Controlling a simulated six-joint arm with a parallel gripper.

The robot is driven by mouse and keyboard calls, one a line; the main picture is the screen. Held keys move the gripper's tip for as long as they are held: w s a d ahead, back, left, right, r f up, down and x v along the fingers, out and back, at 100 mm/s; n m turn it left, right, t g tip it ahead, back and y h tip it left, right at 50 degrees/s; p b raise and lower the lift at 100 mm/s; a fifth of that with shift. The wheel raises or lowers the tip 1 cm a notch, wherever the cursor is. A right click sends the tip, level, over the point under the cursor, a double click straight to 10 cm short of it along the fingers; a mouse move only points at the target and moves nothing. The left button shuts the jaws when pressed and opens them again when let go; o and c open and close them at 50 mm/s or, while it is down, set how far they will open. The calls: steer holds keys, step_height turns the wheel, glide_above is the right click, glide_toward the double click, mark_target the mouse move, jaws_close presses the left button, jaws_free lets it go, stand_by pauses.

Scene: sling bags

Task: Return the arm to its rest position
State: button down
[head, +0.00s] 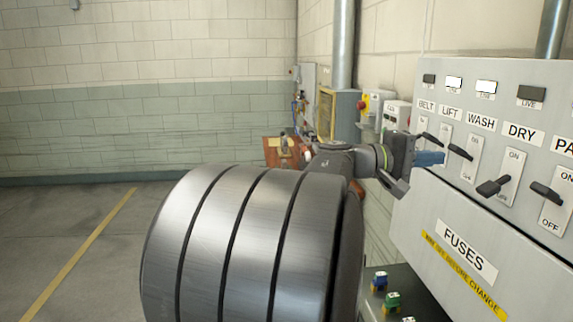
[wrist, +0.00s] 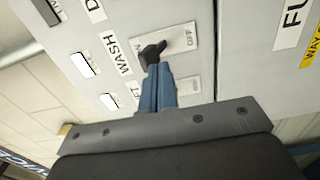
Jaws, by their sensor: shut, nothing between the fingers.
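My gripper (head: 442,157) is at the panel, its blue fingers together with nothing between them. In the wrist view the closed fingertips (wrist: 158,72) lie just below the dark WASH switch lever (wrist: 152,53); I cannot tell whether they touch it. The WASH lever (head: 460,152) shows just right of the fingertips in the head view. My arm stretches from the lower middle toward the grey switch panel (head: 400,215). The fingers and the gripper body partly hide the neighbouring LIFT switch.
The DRY lever (head: 492,187) and another lever (head: 546,194) stick out farther right. The LIFT lamp (head: 453,83) and WASH lamp (head: 486,87) are lit white. Coloured fuses (head: 391,301) stand below the panel. The floor (head: 120,230) at left is open.

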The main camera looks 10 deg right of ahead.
steer(key=shift+d, duration=1.25)
